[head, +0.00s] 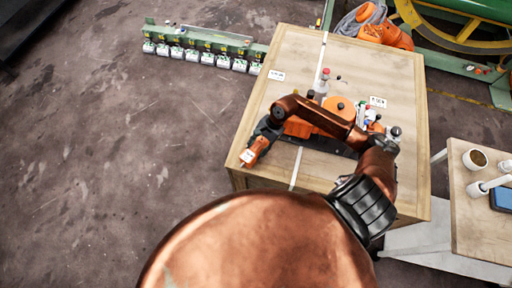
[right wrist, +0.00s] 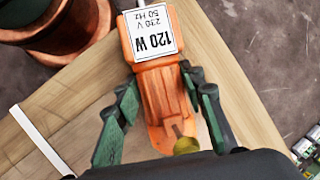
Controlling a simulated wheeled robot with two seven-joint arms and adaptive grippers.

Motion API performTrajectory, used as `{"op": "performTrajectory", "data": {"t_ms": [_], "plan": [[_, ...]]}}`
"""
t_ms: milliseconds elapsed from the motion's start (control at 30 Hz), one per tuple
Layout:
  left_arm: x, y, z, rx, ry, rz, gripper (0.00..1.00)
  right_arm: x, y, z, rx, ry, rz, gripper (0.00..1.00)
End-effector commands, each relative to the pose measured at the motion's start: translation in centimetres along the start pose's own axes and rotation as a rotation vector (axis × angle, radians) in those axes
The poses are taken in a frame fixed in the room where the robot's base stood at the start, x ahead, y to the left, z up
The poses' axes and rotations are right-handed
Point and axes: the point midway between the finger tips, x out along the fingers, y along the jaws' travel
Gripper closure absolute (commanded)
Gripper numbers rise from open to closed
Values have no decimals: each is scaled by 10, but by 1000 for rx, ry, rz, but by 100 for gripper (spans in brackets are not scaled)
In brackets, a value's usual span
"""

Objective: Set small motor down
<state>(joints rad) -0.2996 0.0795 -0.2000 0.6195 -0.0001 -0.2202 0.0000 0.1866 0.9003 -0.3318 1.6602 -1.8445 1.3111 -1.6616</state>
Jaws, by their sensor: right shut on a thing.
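The small motor (head: 255,152) is orange with a white label, over the near left corner of the wooden crate (head: 270,88). In the right wrist view the motor (right wrist: 165,95) shows its label reading 120 W, 230 V, 50 Hz, and a brass-coloured tip at the near end. My right gripper (head: 264,134) is shut on it; in the right wrist view its dark green fingers (right wrist: 160,80) lie on both sides of the orange body. I cannot tell whether the motor touches the crate top. My left gripper is not in view.
Beyond my arm, the crate top holds an orange round part (head: 338,106), a red-topped item (head: 324,76) and several small bottles (head: 368,116). A green rack (head: 205,42) with white boxes stands on the floor behind left. A side table (head: 478,220) with a cup stands right.

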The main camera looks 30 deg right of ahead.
Motion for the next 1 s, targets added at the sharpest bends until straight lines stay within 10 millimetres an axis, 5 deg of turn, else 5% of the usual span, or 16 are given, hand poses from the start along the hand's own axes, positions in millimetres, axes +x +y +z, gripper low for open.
{"op": "performTrajectory", "data": {"t_ms": [233, 267, 467, 833, 1000], "plan": [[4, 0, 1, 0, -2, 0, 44, 1, -2, 0, -2, -1, -4, 100], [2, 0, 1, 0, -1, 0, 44, 2, 0, -1, 0, 0, 0, 61], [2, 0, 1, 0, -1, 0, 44, 1, 0, -1, 0, 0, 0, 48], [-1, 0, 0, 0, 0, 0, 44, -1, 0, 1, 0, 0, -1, 46], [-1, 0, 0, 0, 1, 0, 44, -24, 0, -1, -2, 5, -1, 46]]}}
